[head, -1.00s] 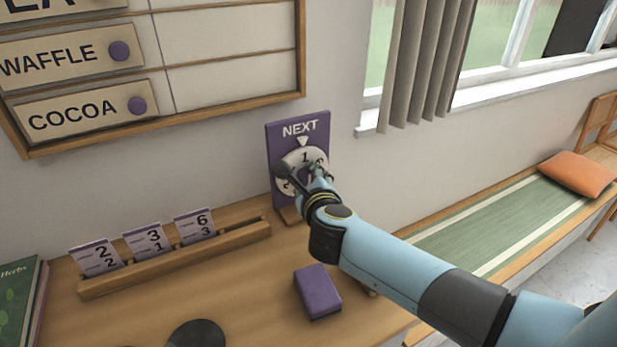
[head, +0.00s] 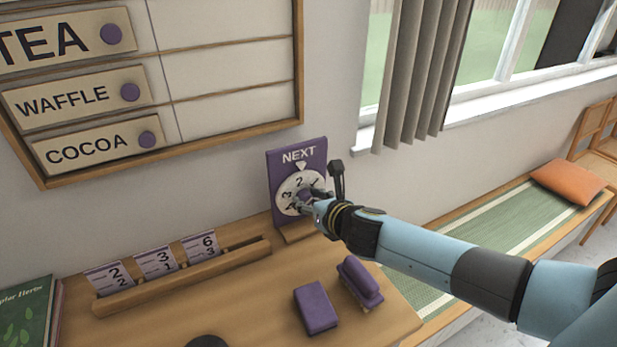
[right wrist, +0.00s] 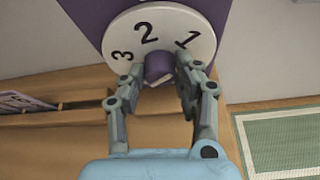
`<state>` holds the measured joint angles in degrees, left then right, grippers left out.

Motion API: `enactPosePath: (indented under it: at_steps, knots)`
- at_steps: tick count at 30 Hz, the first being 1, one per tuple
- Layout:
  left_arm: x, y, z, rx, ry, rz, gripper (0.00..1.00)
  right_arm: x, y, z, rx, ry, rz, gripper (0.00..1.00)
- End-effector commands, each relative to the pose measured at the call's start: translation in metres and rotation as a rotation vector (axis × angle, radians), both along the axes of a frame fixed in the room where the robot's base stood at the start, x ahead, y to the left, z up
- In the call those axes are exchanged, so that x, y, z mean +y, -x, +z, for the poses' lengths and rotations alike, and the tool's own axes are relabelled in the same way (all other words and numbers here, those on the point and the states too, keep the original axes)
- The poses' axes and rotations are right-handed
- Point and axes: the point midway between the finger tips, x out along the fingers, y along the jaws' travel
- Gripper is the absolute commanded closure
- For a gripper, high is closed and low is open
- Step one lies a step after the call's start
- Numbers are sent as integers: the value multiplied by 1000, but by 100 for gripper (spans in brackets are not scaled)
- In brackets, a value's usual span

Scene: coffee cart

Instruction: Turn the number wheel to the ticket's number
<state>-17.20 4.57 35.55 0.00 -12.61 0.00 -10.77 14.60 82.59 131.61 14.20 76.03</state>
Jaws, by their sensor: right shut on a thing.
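The number wheel (head: 287,188) is a white disc on a purple stand (head: 284,160) marked NEXT, with a white pointer (head: 301,165) above it. The 2 is at the top, by the pointer; 3 is to its left and 1 to its right. The wheel also shows in the right wrist view (right wrist: 172,22). My right gripper (head: 315,198) is shut on the purple knob (right wrist: 158,66) at the wheel's centre and hides its lower right part. Three tickets stand in a wooden rack (head: 180,280): 2 over 2 (head: 112,277), 3 over 1 (head: 161,262), 6 over 3 (head: 202,247). My left gripper is out of view.
Green books (head: 25,318) stand at the left. A menu board (head: 215,133) hangs above. A bench with an orange cushion (head: 567,187) is at the right.

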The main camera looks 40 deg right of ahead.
Motion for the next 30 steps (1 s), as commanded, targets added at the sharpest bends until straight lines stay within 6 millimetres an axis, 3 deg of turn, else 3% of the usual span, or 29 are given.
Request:
enactPosePath:
  at_steps: [9, 25, 26, 30]
  knots:
    - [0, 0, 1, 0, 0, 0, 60, -1, 1, -1, -35, -112, 1, 100]
    - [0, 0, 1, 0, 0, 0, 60, -1, 1, -1, -42, -135, 0, 100]
    - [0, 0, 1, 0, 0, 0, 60, -1, 1, -1, -42, -134, -1, 67]
    - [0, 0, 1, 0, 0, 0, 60, -1, 1, -1, -42, -135, 0, 48]
